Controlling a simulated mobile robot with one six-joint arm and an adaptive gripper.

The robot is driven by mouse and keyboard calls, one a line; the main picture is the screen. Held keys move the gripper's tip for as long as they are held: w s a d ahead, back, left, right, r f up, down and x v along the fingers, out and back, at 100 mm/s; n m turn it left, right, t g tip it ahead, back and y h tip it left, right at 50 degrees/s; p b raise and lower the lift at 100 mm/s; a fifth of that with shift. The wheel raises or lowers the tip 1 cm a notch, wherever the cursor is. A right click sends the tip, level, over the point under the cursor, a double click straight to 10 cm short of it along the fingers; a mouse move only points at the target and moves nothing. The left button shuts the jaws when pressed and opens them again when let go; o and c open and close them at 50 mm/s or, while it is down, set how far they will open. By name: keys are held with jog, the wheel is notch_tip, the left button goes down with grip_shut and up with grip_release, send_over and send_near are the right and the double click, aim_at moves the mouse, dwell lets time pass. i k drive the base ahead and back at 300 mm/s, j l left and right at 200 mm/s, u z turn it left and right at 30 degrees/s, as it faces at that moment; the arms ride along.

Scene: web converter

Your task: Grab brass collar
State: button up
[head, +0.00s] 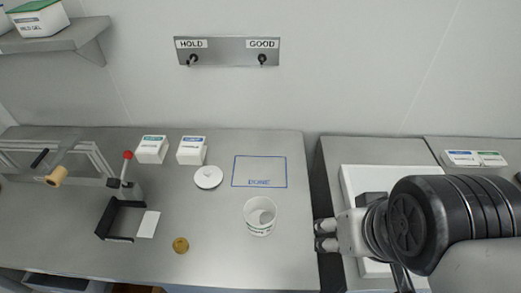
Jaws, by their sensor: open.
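A small round brass-coloured piece, which looks like the brass collar (181,245), lies on the grey table near its front edge, left of the white cup. My gripper (322,236) is open, with its fingertips pointing left, over the gap at the table's right edge. It is well to the right of the collar and apart from it. Nothing shows between its fingers.
A white cup (260,216) stands between my gripper and the collar. A black bracket (115,220) with a red-knobbed lever (128,156) and a white card (148,224) lie left of the collar.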

aim_at(180, 245)
jog(key=j+u, duration=0.15)
jog(key=u, duration=1.3)
jog(key=i+j+z, duration=0.15)
jog(key=j, duration=0.15)
jog(key=i+j+z, duration=0.1)
jog(key=j, duration=0.25)
jog(key=i+j+z, duration=0.15)
jog(key=j, duration=0.2)
